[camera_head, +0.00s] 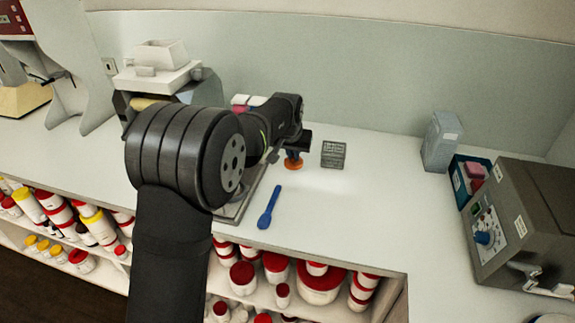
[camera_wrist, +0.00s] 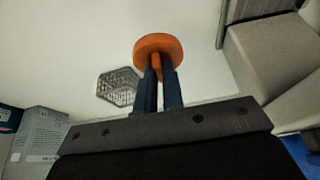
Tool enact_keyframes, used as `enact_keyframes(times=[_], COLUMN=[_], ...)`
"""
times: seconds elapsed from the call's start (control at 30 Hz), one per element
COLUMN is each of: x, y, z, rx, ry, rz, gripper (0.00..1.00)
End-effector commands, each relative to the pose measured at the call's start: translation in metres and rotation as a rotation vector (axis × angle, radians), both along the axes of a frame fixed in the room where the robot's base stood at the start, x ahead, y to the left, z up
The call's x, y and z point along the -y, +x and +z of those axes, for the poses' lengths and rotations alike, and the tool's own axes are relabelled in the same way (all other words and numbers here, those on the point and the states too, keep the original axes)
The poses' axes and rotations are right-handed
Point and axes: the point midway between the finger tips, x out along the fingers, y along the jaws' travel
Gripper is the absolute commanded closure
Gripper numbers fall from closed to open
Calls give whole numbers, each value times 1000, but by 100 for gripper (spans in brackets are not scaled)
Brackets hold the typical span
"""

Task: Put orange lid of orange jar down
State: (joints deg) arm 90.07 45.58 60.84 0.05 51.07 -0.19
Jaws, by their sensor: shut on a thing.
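The orange lid (camera_wrist: 158,46) is at the tips of my gripper (camera_wrist: 163,72) in the wrist view. It is a round disc with a small raised part between the two dark blue fingers. My gripper is shut on that part. In the head view my gripper (camera_head: 293,154) points down and the orange lid (camera_head: 293,164) is beneath it, over or on the white counter. I cannot tell whether the lid touches the counter. I cannot make out the orange jar in either view.
A grey rack (camera_head: 333,154) stands right of the lid. A blue spoon (camera_head: 269,207) lies in front. A grey box (camera_head: 440,141) and a machine (camera_head: 518,228) stand at the right. The counter between is clear. Shelves with red-lidded jars (camera_head: 320,285) are below the counter's front edge.

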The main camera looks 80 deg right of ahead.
Motion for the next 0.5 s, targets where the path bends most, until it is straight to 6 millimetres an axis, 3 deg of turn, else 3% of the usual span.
enact_keyframes(times=[0.17,0.33,0.5], x=[10,11,11], y=[19,22,21], z=[-13,-23,-48], rx=[1,1,0], ry=[-1,1,2], rz=[-1,-2,-2], gripper=[100,100,100])
